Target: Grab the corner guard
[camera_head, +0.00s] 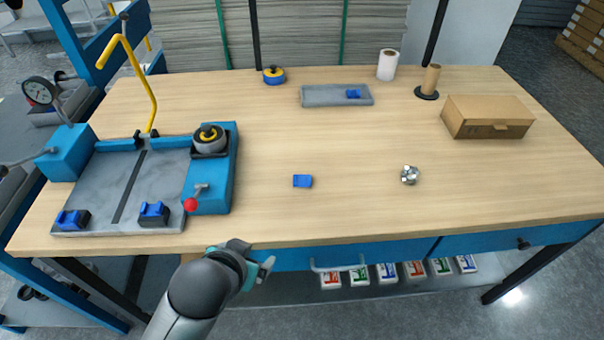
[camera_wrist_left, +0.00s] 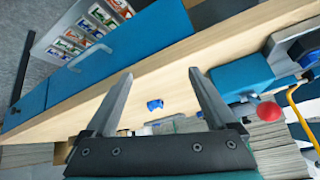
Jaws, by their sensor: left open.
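A small blue corner guard (camera_head: 302,181) lies alone on the wooden table (camera_head: 350,215), left of centre towards the front. It also shows in the left wrist view (camera_wrist_left: 154,104), between the two fingers in the picture and beyond them. Two more blue pieces sit at the front corners of the grey plate, one left (camera_head: 72,219) and one right (camera_head: 153,212). My left gripper (camera_head: 265,268) is open and empty at the table's front edge, apart from the guard. My right gripper is out of view.
A blue-framed fixture with a grey plate (camera_head: 110,190), yellow handle (camera_head: 140,75) and red-knobbed lever (camera_head: 191,204) stands at the left. A metal part (camera_head: 410,175) and cardboard box (camera_head: 487,117) are to the right. The table around the lone guard is clear.

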